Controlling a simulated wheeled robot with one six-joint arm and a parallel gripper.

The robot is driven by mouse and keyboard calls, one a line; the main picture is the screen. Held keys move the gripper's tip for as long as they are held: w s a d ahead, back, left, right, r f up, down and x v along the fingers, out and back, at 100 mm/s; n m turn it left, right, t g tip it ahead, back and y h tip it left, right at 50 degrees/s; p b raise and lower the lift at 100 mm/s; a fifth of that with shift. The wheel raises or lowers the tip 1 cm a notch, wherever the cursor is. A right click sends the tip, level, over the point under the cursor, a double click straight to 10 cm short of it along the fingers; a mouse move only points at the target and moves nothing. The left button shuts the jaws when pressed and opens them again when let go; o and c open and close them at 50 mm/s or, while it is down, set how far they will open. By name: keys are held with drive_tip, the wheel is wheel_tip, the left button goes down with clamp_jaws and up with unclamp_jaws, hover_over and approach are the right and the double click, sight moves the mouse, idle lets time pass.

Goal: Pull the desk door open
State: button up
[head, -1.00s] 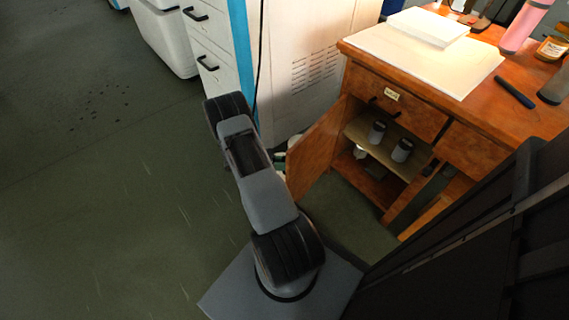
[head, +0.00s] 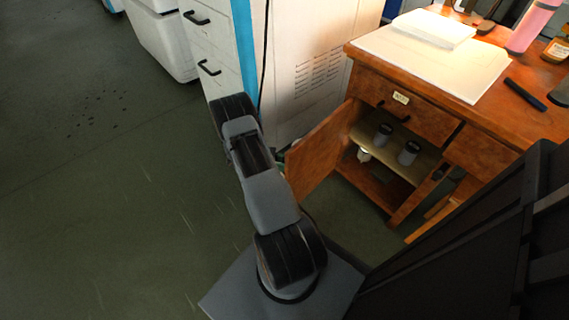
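The wooden desk (head: 470,155) stands at the right in the head view. Its door (head: 318,157) is swung wide open to the left, and the cupboard inside shows. On the cupboard's shelf (head: 372,140) stand two dark cylinders with light tops, one at the left (head: 383,134) and one at the right (head: 408,153). My arm reaches up from the lower middle to the left of the door. My gripper is not visible; whether it touches the door cannot be seen.
A drawer with a dark handle (head: 393,112) is shut above the cupboard. A white cabinet (head: 308,65) and a white drawer unit (head: 212,50) stand behind my arm. The desktop holds a paper stack (head: 434,28) and a pink bottle (head: 531,26). The floor at left is clear.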

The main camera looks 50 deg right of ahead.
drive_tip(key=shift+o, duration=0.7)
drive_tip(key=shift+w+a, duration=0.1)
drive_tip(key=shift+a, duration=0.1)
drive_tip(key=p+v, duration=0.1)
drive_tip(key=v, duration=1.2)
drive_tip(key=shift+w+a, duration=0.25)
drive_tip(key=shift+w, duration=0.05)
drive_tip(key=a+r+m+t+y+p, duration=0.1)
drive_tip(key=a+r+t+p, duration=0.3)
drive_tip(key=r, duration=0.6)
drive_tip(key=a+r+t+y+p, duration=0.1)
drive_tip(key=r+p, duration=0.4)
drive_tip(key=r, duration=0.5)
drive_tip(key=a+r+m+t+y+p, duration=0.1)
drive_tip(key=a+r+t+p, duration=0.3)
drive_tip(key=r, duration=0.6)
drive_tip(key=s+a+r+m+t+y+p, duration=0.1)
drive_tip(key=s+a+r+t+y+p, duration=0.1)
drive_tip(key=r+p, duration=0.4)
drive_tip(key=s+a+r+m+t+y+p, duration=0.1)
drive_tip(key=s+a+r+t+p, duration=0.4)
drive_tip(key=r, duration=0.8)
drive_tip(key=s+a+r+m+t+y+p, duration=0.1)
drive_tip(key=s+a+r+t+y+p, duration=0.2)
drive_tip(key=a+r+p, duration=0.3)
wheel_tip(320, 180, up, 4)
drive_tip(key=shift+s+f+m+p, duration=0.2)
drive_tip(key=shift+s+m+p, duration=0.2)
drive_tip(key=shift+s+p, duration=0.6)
